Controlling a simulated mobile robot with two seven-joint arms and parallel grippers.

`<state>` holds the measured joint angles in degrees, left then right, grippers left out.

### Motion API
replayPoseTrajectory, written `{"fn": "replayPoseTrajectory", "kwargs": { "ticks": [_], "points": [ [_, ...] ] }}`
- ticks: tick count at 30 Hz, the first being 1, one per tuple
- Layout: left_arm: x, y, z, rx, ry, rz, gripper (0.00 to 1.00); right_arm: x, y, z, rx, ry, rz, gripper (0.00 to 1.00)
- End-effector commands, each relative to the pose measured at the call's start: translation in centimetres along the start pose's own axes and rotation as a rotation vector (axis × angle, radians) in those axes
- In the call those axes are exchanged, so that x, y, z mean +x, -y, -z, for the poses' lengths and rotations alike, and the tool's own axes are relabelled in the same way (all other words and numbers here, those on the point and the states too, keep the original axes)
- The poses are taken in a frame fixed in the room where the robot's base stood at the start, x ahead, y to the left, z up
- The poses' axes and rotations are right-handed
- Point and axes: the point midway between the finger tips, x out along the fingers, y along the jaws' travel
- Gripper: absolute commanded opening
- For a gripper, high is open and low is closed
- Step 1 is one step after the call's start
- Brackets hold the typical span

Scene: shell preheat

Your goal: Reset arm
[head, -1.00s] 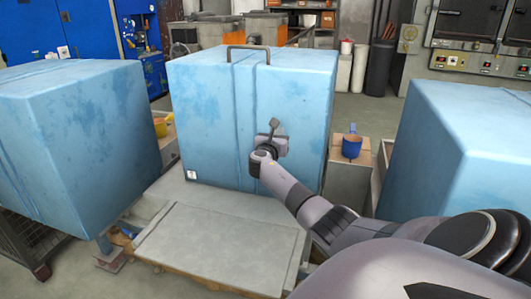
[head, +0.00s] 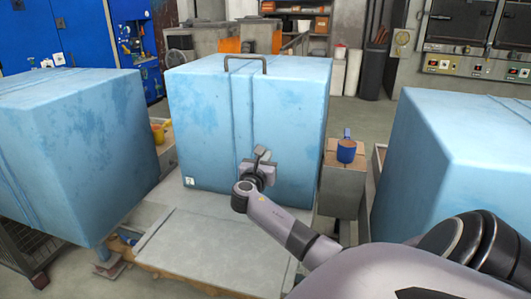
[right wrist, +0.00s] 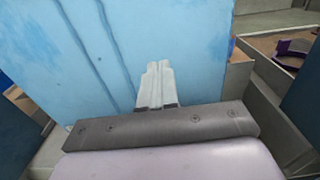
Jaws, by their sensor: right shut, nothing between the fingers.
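My right arm reaches in from the lower right of the head view. My right gripper (head: 262,154) is in front of the middle blue box (head: 205,120), which has a dark handle (head: 245,59) on top. In the right wrist view the two pale fingers (right wrist: 156,85) lie together with nothing between them. The blue face of the box fills the area beyond them. I cannot tell whether the fingertips touch it. My left gripper is not in view.
Blue boxes stand at left (head: 75,140) and right (head: 470,150). A grey slab (head: 215,240) lies before the middle box. A blue cup (head: 346,150) stands on a ledge to its right. Cabinets and an oven panel (head: 475,66) are behind.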

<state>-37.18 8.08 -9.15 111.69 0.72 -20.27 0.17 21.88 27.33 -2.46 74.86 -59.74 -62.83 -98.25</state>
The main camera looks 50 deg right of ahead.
Motion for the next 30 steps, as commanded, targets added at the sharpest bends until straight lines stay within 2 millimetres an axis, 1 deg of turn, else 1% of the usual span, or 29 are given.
{"fn": "replayPoseTrajectory", "kwargs": {
  "ticks": [4, 12, 14, 17, 18, 20, 21, 23, 24, 26, 27, 29, 30],
  "points": [
    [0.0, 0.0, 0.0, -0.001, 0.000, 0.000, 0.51, -0.6, 0.0, 0.0, 0.000, 0.000, 0.000, 0.00],
    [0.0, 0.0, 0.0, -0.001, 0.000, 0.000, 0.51, -0.8, 0.0, 0.3, 0.006, -0.005, -0.005, 0.00],
    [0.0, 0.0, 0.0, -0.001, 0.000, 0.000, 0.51, -1.3, -0.2, 1.1, 0.029, -0.024, -0.024, 0.00],
    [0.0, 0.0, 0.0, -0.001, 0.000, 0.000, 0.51, -3.3, -1.0, 4.5, 0.130, -0.106, -0.098, 0.00],
    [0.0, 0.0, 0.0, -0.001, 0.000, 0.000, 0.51, -4.6, -1.3, 6.5, 0.195, -0.160, -0.136, 0.00],
    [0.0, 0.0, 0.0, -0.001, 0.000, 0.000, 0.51, -7.2, -1.8, 9.8, 0.318, -0.265, -0.194, 0.00],
    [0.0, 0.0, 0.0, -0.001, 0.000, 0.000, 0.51, -9.2, -2.0, 12.0, 0.411, -0.348, -0.226, 0.00],
    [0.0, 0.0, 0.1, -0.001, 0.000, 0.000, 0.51, -12.6, -2.1, 15.2, 0.557, -0.481, -0.258, 0.00],
    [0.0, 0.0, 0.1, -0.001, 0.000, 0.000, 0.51, -14.9, -2.0, 17.1, 0.657, -0.575, -0.267, 0.00],
    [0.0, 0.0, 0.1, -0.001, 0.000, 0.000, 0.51, -18.5, -1.7, 19.7, 0.807, -0.717, -0.260, 0.00],
    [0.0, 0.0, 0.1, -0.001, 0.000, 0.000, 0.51, -20.9, -1.3, 21.1, 0.910, -0.814, -0.243, 0.00],
    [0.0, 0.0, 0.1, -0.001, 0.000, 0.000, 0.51, -24.7, -0.7, 22.9, 1.064, -0.959, -0.196, 0.00],
    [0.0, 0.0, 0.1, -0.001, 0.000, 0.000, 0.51, -27.2, -0.1, 23.8, 1.167, -1.055, -0.152, 0.00]
  ]
}}
